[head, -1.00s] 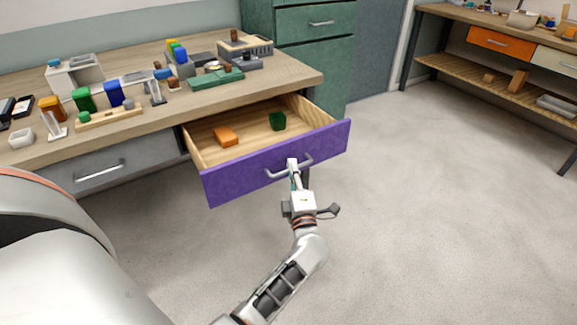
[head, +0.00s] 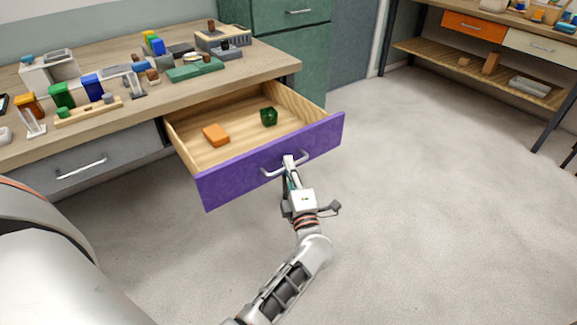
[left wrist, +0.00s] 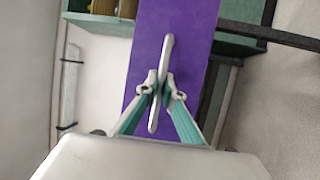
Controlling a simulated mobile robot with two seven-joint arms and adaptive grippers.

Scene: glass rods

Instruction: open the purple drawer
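The purple drawer (head: 232,178) stands pulled out from under the workbench, and its wooden inside shows. An orange block (head: 216,134) and a dark green cup-like object (head: 268,117) lie in it. Its metal bar handle (head: 270,173) is on the purple front. My left gripper (head: 289,160) is at the handle. In the left wrist view, the two fingertips (left wrist: 158,88) are closed around the handle bar (left wrist: 166,50), one on each side, with the purple front (left wrist: 195,45) behind. My right gripper is not in view.
The wooden workbench (head: 225,82) holds blocks, trays and small parts. A grey closed drawer (head: 110,160) is left of the purple one. A green cabinet (head: 290,55) stands behind. The floor (head: 430,200) to the right is clear up to another bench (head: 510,75).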

